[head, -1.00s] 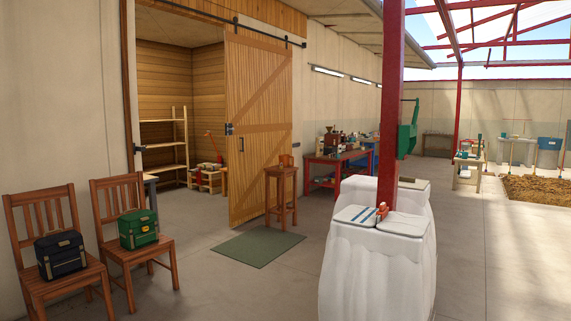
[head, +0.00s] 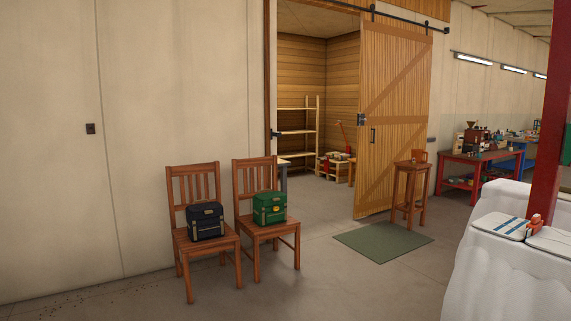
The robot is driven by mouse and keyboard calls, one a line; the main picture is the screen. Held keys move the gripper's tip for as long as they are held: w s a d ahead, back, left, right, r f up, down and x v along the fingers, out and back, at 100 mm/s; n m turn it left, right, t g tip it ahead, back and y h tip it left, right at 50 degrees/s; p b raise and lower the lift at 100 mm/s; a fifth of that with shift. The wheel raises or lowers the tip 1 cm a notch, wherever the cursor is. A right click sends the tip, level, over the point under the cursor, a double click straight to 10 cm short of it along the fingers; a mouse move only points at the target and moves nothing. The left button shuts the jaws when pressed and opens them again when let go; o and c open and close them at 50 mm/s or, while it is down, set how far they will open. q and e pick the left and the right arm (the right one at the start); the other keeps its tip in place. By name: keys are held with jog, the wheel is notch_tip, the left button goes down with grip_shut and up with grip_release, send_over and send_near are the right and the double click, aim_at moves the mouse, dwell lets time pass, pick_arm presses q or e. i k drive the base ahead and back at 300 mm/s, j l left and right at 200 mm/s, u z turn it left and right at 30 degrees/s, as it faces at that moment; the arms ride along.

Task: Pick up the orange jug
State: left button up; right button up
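Neither of my grippers is in the head view.
Two wooden chairs hold a dark blue bag (head: 206,221) and a green bag (head: 270,208). A green mat (head: 383,241) lies before the door (head: 391,120). The floor in front is clear.

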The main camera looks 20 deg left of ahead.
aim_at(418, 153)
jog(key=i+l+u, duration=0.1)
jog(key=i+u, duration=0.35)
jog(key=i, duration=2.2)
jog(key=i+u, duration=0.15)
jog(key=i, duration=0.7)
jog(key=i+l+u, duration=0.15)
jog(key=i, duration=0.75)
jog(key=i+z, duration=0.4)
jog(key=i, duration=0.25)
jog(key=i+j+z, duration=0.25)
jog(key=i+z, duration=0.2)
jog(key=i, duration=0.2)
jog(key=i+l+z, duration=0.15)
jog(key=i, duration=0.6)
jog(key=i+z, duration=0.2)
jog(key=i, duration=0.5)
jog(key=i+j+z, duration=0.15)
jog(key=i, duration=0.6)
jog(key=i+j+z, duration=0.2)
jog(key=i, duration=0.5)
jog(key=i+l, duration=0.15)
jog(key=i, duration=0.3)
jog(key=i+l, duration=0.15)
jog(key=i, duration=0.35)
jog(key=i+l, duration=0.15)
jog(key=i, duration=0.3)
